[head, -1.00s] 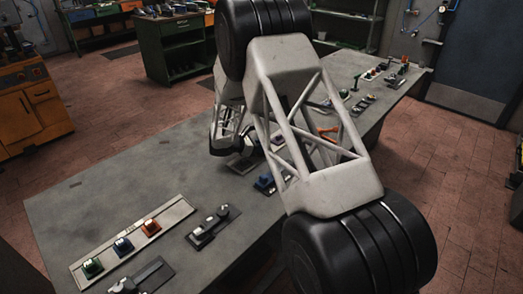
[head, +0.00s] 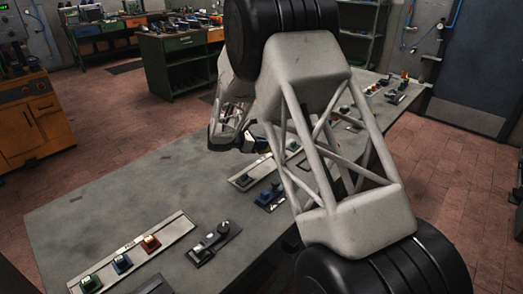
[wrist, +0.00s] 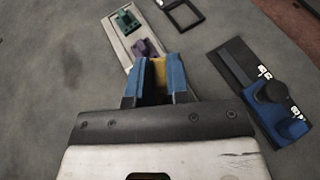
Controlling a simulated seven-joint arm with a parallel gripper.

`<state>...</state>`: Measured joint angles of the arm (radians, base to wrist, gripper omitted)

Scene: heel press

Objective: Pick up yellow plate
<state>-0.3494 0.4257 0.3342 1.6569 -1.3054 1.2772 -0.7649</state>
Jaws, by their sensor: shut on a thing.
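In the wrist view, the yellow plate (wrist: 158,72) shows as a narrow yellow strip between the two blue fingers of my gripper (wrist: 154,78). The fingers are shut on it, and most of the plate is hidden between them. In the head view, my gripper (head: 232,143) is over the grey table, beside a pale strip (head: 243,180). The yellow plate cannot be made out in the head view.
In the wrist view, a pale strip (wrist: 119,41) with a green block (wrist: 126,20) and a purple block (wrist: 143,47) lies just ahead. A dark fixture with a blue block (wrist: 288,127) is at right. The table (head: 120,190) is clear at left.

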